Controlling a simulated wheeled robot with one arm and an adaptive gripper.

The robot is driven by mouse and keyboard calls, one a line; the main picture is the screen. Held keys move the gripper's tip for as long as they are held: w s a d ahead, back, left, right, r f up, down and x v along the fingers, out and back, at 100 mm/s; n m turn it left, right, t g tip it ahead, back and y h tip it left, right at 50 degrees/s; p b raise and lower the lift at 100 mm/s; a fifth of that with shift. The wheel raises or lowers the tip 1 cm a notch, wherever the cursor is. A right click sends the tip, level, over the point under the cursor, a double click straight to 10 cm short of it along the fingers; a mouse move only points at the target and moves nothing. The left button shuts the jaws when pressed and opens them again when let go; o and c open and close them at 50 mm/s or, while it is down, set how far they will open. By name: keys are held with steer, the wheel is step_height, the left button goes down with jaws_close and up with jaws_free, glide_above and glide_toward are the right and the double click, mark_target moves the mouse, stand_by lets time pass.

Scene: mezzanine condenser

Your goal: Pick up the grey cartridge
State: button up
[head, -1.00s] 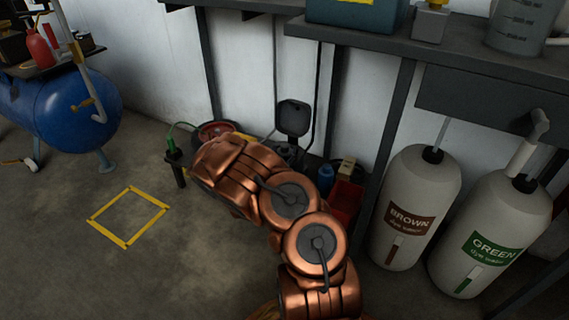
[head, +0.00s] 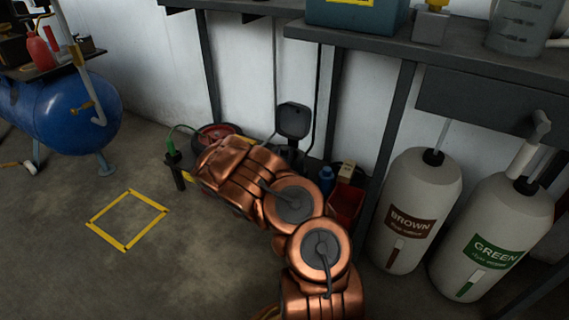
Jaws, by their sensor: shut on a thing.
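My copper-coloured arm reaches from the bottom of the head view up and to the left, toward the low clutter by the wall. Its far end covers whatever lies behind it. My gripper is hidden behind the arm, so its fingers and anything between them do not show. I cannot make out the grey cartridge in this view.
A dark upright piece with a green top and hose (head: 174,162) stands left of the arm's end. A red bin (head: 346,204) and brown-label bottle (head: 412,205) are to the right. A yellow floor square (head: 127,220) lies on clear floor. The shelf (head: 460,58) overhangs.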

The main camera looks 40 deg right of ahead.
jaws_close()
